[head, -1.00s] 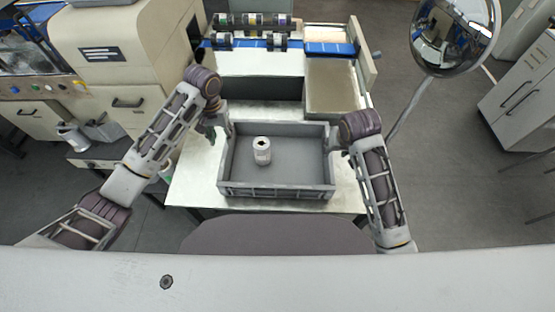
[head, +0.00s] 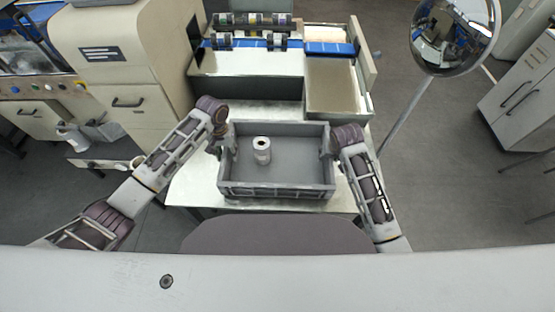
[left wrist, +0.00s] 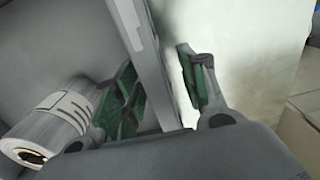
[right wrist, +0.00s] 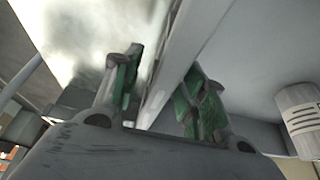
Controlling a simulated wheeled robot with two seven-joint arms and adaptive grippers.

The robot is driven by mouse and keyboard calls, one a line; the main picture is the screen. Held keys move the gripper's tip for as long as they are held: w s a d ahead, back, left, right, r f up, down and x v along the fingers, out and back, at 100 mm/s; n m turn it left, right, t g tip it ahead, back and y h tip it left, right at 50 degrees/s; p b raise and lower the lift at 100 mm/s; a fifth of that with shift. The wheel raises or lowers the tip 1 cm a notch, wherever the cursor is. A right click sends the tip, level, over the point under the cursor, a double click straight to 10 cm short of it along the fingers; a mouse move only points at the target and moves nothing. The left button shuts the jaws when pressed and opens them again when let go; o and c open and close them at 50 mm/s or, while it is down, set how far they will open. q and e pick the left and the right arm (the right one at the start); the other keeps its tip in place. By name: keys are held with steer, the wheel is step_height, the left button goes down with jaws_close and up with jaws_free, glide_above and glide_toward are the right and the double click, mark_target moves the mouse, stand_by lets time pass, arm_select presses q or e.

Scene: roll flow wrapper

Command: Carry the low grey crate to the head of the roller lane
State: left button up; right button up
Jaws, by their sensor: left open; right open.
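The low grey crate (head: 290,190) sits on the pale table in the head view, with one white roll (head: 262,150) standing inside it toward the left. My left gripper (head: 224,150) is at the crate's left wall. In the left wrist view its open fingers (left wrist: 160,90) stand one on each side of the crate wall (left wrist: 148,60). My right gripper (head: 334,152) is at the right wall. In the right wrist view its open fingers (right wrist: 158,95) also straddle the wall (right wrist: 180,60). The roll shows in both wrist views, inside the crate.
Behind the crate are a tray (head: 335,95) and a rack of several dark rolls (head: 252,20) with blue strips. A beige machine (head: 125,50) stands at the left. A round mirror on a pole (head: 455,35) stands at the right. A dark seat (head: 275,232) is in front of the table.

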arm_select(q)
steer(key=shift+f, duration=1.55)
arm_select(e)
steer(key=shift+x, duration=1.55)
arm_select(q)
jaws_close()
arm_select(e)
jaws_close()
